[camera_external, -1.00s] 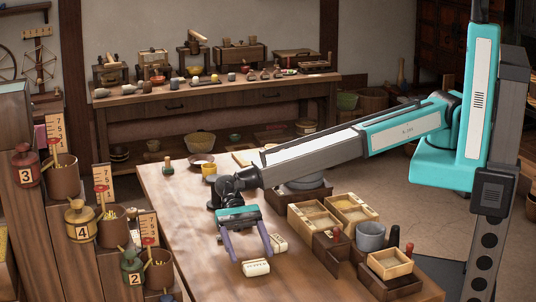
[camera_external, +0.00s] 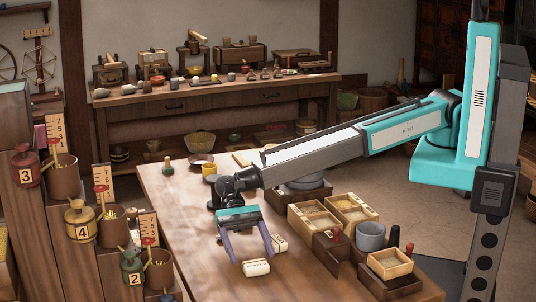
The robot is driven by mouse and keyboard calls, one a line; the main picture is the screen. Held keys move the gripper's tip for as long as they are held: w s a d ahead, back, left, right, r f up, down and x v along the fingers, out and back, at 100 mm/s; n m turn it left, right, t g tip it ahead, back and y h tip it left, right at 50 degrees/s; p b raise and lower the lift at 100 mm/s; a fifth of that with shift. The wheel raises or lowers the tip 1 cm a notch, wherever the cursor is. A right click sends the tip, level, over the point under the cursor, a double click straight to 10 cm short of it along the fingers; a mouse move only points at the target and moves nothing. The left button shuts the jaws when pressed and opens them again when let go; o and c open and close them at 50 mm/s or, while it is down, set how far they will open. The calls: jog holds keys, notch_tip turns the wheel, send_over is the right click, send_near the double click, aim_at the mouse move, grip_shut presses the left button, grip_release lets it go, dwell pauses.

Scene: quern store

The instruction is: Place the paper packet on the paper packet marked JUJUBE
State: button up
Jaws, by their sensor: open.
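A small cream paper packet (camera_external: 256,268) with dark lettering lies on the wooden table near its front edge. The lettering on both is too small to read, so I cannot tell which is marked JUJUBE.
Open wooden boxes (camera_external: 312,219), a grey cup (camera_external: 371,236) and a small tray (camera_external: 389,264) stand right of the packets. A yellow cup (camera_external: 209,169) and a shallow bowl (camera_external: 201,160) stand at the back. Numbered jars (camera_external: 81,221) stand on the left stepped stand.

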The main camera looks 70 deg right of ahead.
aim_at(255, 262)
dwell(0.3)
jog(key=shift+b+x, duration=0.55)
jog(key=shift+x, duration=0.45)
jog(key=shift+b+x, duration=0.5)
jog(key=shift+x, duration=1)
jog(key=c, duration=1.2)
jog(key=shift+r, duration=0.15)
jog(key=shift+c, duration=0.2)
jog(key=shift+r+b, duration=0.6)
jog(key=shift+r, duration=4.3)
